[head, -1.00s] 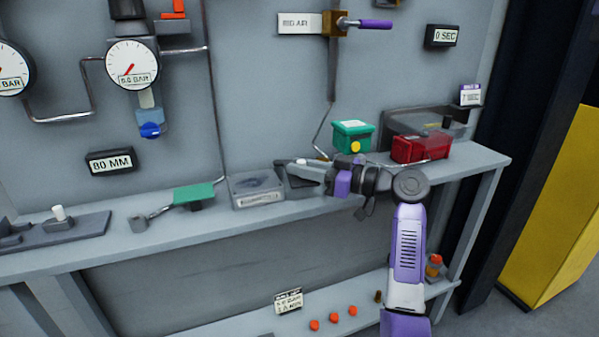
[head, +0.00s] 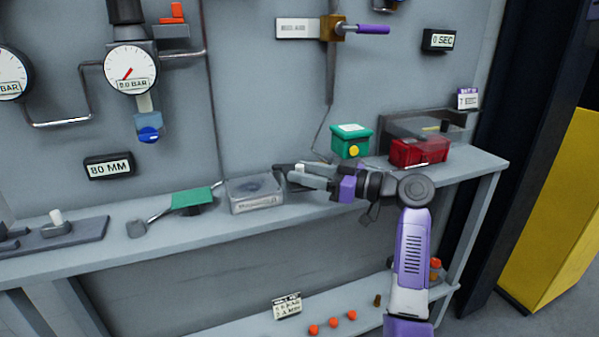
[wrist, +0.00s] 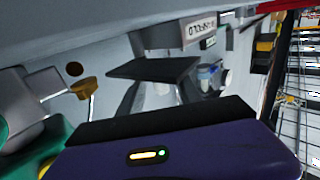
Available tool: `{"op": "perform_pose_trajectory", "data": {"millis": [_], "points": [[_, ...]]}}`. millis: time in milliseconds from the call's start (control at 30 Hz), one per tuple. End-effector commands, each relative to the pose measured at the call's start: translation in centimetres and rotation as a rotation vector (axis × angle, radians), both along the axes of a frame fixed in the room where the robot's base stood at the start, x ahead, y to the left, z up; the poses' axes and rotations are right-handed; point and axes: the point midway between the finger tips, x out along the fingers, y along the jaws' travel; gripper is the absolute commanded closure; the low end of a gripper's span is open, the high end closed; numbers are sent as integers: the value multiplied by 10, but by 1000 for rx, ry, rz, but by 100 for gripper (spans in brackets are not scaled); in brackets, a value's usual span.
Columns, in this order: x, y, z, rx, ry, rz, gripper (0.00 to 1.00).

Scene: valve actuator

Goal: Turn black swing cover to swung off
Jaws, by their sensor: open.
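My gripper (head: 281,175) is open above the shelf, its fingers pointing left, just right of a grey box (head: 245,205) with a dark patch on top. I cannot tell whether it touches the box. A small white piece shows by its fingers. I cannot surely pick out the black swing cover; the area between box and fingers is dark and partly hidden. In the wrist view a flat dark plate (wrist: 153,68) lies ahead of my purple hand; I cannot tell whether it is the cover or part of my fingers.
A green case (head: 350,141) and a red box (head: 420,152) stand behind and right of my gripper. A green plate (head: 192,197) lies left of the grey box. A purple-handled valve (head: 372,30) is on the wall above. The shelf front (head: 330,208) is bare.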

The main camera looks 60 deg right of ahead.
Motion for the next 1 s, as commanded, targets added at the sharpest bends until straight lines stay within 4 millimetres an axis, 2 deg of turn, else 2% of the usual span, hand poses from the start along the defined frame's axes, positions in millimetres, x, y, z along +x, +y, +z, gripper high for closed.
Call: {"op": "perform_pose_trajectory", "data": {"millis": [200,400,1000], "points": [[-38,-5,-1,-1,0,-3,59],[-59,-7,0,-1,1,0,59],[-64,-7,0,-1,0,1,59]]}}
